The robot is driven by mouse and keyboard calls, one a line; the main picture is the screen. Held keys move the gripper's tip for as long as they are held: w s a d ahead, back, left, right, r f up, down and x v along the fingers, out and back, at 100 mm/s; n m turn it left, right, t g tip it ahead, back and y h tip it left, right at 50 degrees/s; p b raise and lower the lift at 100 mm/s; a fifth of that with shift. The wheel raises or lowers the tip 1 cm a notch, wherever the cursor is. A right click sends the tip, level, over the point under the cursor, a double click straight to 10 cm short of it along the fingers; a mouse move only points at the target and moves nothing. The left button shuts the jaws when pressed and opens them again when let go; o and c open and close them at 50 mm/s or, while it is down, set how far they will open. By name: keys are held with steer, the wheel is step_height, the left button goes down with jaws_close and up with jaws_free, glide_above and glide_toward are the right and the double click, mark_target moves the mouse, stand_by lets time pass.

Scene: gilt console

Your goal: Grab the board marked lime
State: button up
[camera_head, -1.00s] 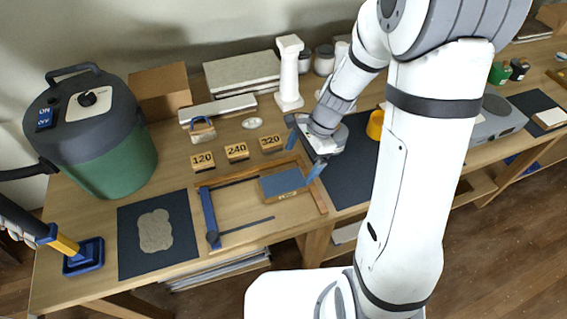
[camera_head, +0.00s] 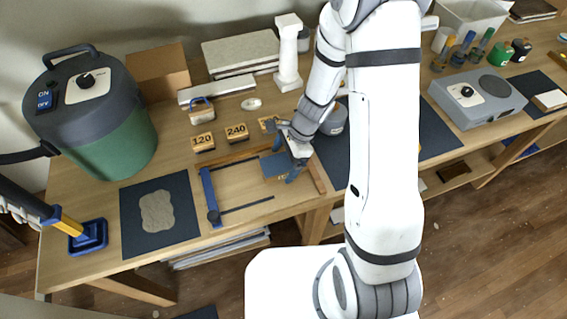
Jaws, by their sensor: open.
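My gripper (camera_head: 285,161) is open over the wooden frame on the left bench, at the right part of a blue-topped wooden block (camera_head: 271,166). The gripper hides part of the block; I cannot tell whether the fingers touch it. The block lies inside the frame, near its right side, and has a small, unreadable mark on its front edge. I can read no lime marking anywhere. Pale boards (camera_head: 238,54) are stacked at the back, with a thinner pale strip (camera_head: 217,89) in front of them.
Blocks marked 120 (camera_head: 203,142) and 240 (camera_head: 237,132) stand behind the wooden frame (camera_head: 238,158). A white pillar (camera_head: 288,55) stands behind my gripper. A green-and-grey machine (camera_head: 95,110) is at the left. A dark mat (camera_head: 435,130) lies at the right.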

steer(key=shift+c, duration=0.2)
steer(key=c, duration=1.1)
steer(key=shift+r, duration=0.1)
